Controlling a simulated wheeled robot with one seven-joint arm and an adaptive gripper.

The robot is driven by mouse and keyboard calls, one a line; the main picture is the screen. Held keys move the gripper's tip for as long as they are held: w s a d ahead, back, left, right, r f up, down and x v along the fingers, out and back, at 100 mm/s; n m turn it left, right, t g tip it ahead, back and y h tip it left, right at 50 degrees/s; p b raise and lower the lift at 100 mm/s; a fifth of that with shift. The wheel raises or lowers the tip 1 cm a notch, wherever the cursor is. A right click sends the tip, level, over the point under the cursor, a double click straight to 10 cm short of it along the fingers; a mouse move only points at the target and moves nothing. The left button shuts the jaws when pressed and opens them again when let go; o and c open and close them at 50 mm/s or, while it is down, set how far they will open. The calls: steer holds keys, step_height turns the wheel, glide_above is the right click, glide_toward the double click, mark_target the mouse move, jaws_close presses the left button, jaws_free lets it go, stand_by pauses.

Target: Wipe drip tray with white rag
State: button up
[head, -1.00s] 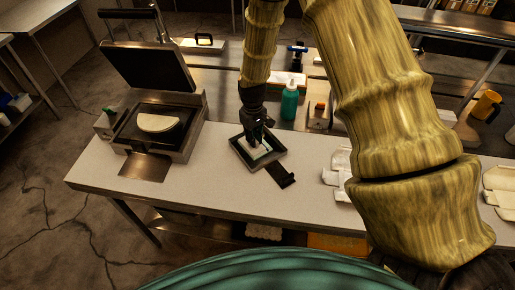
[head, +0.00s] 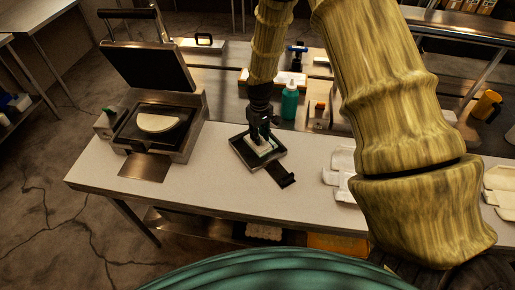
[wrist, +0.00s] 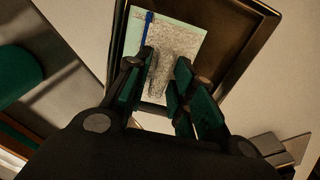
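The drip tray (head: 246,157) is a dark, square, shallow tray on the pale counter, with a dark handle-like strip toward the front right. It also shows in the wrist view (wrist: 258,30). My gripper (head: 262,139) points down over the tray. In the wrist view its two fingers (wrist: 167,72) are closed around a bunched, greyish-white rag (wrist: 176,68). The rag is inside the tray's rim, over a pale greenish area with a blue stripe. I cannot tell whether that area is part of the rag. The fingers hide part of the rag.
An open press (head: 187,133) with a folded tortilla (head: 157,123) stands to the left. A green bottle (head: 289,104) stands behind the tray, with a small orange-topped container (head: 320,116) beside it. White shapes (head: 340,178) lie to the right.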

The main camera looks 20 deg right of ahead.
steer(key=shift+f+b, duration=0.3)
steer(key=shift+f, duration=0.2)
jaws_close()
steer(key=shift+r, duration=0.1)
steer(key=shift+r+p, duration=1.5)
steer(key=shift+r, duration=0.95)
